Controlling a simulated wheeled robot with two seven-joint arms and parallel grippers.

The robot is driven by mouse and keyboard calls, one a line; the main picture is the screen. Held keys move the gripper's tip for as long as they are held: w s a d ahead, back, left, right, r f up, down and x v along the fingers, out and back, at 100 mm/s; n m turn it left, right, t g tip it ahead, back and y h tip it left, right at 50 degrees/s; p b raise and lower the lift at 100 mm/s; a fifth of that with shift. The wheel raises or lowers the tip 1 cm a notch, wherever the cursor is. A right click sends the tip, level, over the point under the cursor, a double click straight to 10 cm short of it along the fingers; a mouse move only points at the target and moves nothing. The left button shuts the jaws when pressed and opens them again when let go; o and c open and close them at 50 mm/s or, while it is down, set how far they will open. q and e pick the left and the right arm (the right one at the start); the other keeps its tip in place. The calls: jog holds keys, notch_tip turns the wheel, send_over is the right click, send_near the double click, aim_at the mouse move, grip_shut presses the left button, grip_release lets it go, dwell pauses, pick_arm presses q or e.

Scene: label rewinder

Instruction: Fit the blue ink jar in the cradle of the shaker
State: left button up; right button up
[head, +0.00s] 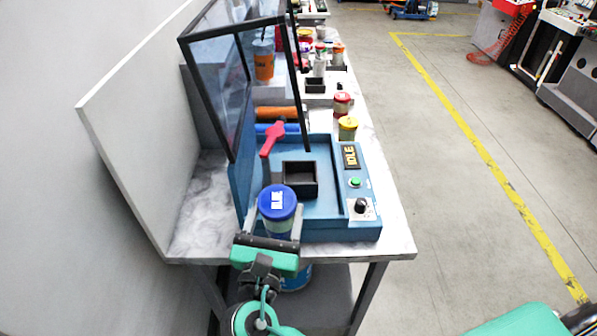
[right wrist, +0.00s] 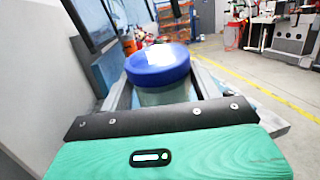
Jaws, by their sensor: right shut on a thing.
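The blue ink jar (head: 277,203) has a blue lid with a white label and a pale, see-through body. My right gripper (head: 270,218) is shut around its body and holds it upright near the front edge of the blue shaker (head: 320,226). The jar (right wrist: 159,68) also shows in the right wrist view, between the two fingers. The cradle is a black square holder (head: 300,178) in the shaker's recessed bed, just beyond and slightly right of the jar. It looks empty. The jar's bottom is hidden by my gripper. My left gripper is not in view.
The shaker's clear, black-framed hood (head: 240,85) stands raised over the left and back. The right panel has an IDLE display (head: 350,157), green button and black knob. Yellow-lidded (head: 347,128) and red-lidded jars (head: 342,104) stand behind.

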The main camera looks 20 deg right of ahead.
jog(key=w, duration=0.1)
jog(key=w+d+t, duration=0.1)
jog(key=w+d+f+t+h, duration=0.1)
jog(key=shift+w+p, duration=0.2)
jog(key=shift+p, duration=0.1)
jog(key=w+d+p, duration=0.6)
jog(key=w+d, duration=0.1)
jog(key=w, duration=0.7)
jog(key=f, duration=0.1)
jog(key=f+p, duration=0.1)
jog(key=w+f, duration=0.1)
jog(key=f, duration=0.1)
jog(key=shift+d, duration=0.35)
jog(key=w+f+g+y+p, duration=0.1)
jog(key=p, duration=0.3)
jog(key=w+d+f+g+p, duration=0.1)
jog(key=f+g+p, duration=0.1)
jog(key=p, duration=0.1)
jog(key=shift+w+d+f+g+y+p, duration=0.1)
jog(key=shift+w+g+y+p, duration=0.1)
jog(key=shift+g+y+p, duration=0.15)
jog(key=shift+f, duration=0.45)
